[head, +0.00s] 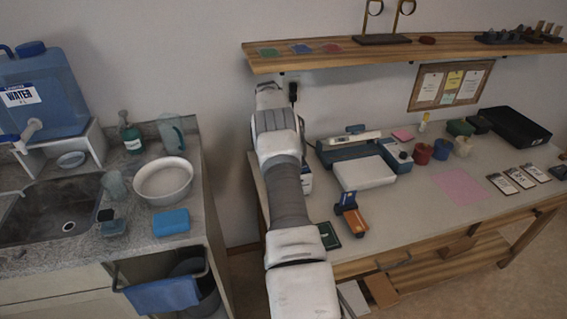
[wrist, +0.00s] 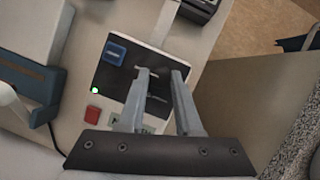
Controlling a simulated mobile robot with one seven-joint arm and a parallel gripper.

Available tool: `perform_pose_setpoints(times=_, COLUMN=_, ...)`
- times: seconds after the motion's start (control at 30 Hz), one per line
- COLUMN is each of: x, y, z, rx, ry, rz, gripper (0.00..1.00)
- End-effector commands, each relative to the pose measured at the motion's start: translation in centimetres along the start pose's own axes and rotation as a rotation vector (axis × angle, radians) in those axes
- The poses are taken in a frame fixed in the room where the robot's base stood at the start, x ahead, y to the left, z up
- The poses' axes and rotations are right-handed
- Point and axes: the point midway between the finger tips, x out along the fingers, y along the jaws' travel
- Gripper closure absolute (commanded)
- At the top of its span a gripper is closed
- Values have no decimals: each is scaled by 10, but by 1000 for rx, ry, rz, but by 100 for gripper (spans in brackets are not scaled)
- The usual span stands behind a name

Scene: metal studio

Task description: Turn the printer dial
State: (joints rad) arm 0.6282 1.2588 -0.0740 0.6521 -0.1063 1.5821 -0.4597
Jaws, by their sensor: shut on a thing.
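In the wrist view the printer (wrist: 110,82) has a dark top panel with a blue square piece, a lit green light and a red button. My gripper (wrist: 160,76) reaches down onto this panel, its two grey fingers on either side of the small grey dial (wrist: 152,73) and shut on it. The fingers hide much of the dial, so its angle is hard to read. In the head view my arm runs over the left end of the workbench and hides my gripper; only a white side of the printer (head: 307,182) shows beside the arm.
A blue and white machine (head: 362,170) stands just right on the workbench (head: 400,215). An orange and blue holder (head: 350,212) sits near the front edge. A wooden shelf (head: 350,58) hangs above. The sink counter (head: 205,205) is left, across a gap.

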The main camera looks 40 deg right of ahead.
Motion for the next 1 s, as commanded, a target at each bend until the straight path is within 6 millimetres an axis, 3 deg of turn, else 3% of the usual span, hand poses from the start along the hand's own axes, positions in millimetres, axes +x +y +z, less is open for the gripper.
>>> perform_pose_setpoints(times=0.5, x=1, y=0, z=0, rx=19, ry=-2, rz=-9, gripper=100)
perform_pose_setpoints(times=0.53, x=1, y=0, z=0, rx=19, ry=-2, rz=-9, gripper=65)
perform_pose_setpoints(times=0.7, x=1, y=0, z=0, rx=18, ry=-1, rz=-8, gripper=37)
perform_pose_setpoints(times=1.0, x=0, y=0, z=0, rx=12, ry=-1, rz=-6, gripper=37)
